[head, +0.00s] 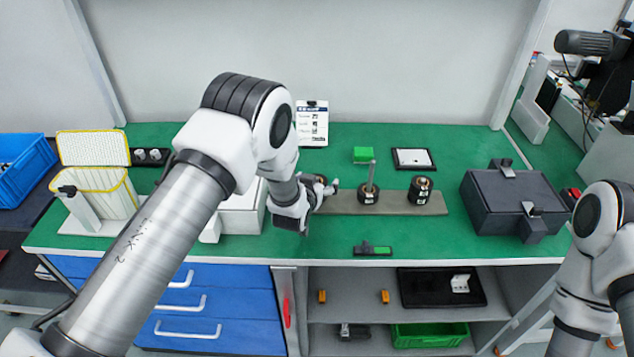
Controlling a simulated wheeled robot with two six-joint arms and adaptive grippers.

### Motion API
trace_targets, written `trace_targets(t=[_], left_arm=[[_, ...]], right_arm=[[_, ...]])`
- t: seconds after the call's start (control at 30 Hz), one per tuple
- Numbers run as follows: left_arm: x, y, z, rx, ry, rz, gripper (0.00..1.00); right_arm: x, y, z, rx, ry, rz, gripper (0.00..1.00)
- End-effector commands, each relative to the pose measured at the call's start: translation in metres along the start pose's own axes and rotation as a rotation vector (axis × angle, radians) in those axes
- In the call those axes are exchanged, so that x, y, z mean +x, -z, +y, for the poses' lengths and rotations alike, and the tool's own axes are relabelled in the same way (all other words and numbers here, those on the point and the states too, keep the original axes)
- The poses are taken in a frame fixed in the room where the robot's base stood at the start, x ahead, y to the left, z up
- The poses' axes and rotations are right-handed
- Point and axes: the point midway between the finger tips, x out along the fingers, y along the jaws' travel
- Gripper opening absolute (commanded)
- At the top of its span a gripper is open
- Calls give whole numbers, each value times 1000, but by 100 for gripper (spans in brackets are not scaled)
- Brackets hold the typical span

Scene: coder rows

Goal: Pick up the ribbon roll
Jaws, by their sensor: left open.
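Black ribbon rolls with pale labels sit on a long grey-brown board on the green bench. One roll (421,190) is at the board's right part. Another roll (368,195) is near the middle, with an upright grey rod rising from it. A dark round thing (320,179), possibly another roll, is partly hidden behind my left gripper. My left gripper (322,205) is open over the board's left end, left of the middle roll and apart from it; I see nothing between its fingers. My right arm enters at the lower right, but its gripper is out of view.
A dark grey case (515,203) stands at the right. A green block (363,155), a framed plate (412,159) and a label card (312,124) are behind the board. A small green-black device (373,250) lies near the front edge. A yellow-rimmed bin (105,190) stands left.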

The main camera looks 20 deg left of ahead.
Motion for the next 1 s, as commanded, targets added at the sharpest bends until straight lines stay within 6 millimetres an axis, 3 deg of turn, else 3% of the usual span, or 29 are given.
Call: trace_targets(t=[0.03,0.07,0.2,0.23,0.67,1.0], left_arm=[[0,0,0,0,0,0,90],[0,0,0,0,0,0,82],[0,0,0,0,0,0,33],[0,0,0,0,0,0,24],[-3,4,0,0,0,-4,24],[-24,59,0,1,0,3,24]], right_arm=[[0,0,0,0,0,-1,40],[0,0,0,0,0,-1,40],[0,0,0,0,0,-1,40],[0,0,0,0,0,-1,40],[3,0,0,0,0,-1,40],[18,0,0,0,0,-1,40]])
